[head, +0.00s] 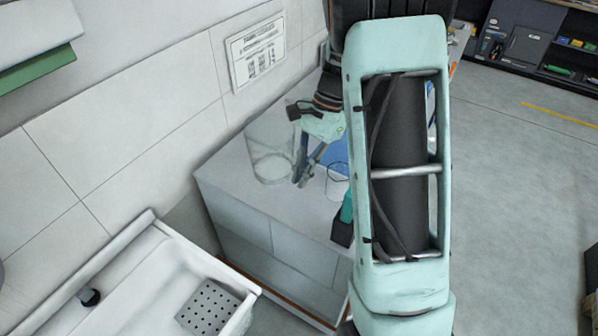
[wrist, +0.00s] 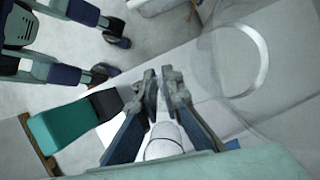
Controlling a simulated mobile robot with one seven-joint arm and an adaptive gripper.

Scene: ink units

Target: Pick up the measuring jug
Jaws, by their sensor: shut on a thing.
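The measuring jug (head: 271,145), a large clear vessel, stands upright on the pale cabinet top near the wall in the head view. In the wrist view its clear body and pale round edge (wrist: 262,58) fill the upper right. My gripper (head: 301,181) is at the jug's right side, pointing down. In the wrist view my gripper's fingertips (wrist: 166,76) are close together beside the jug's clear wall, shut on its side. The exact contact is hard to see because the jug is transparent.
A smaller clear vessel (head: 337,183) stands right of my gripper. A teal and black object (head: 346,212) lies by the cabinet's right edge; it also shows in the wrist view (wrist: 65,136). A blue item (head: 334,153) lies behind. A white sink (head: 150,275) is front left.

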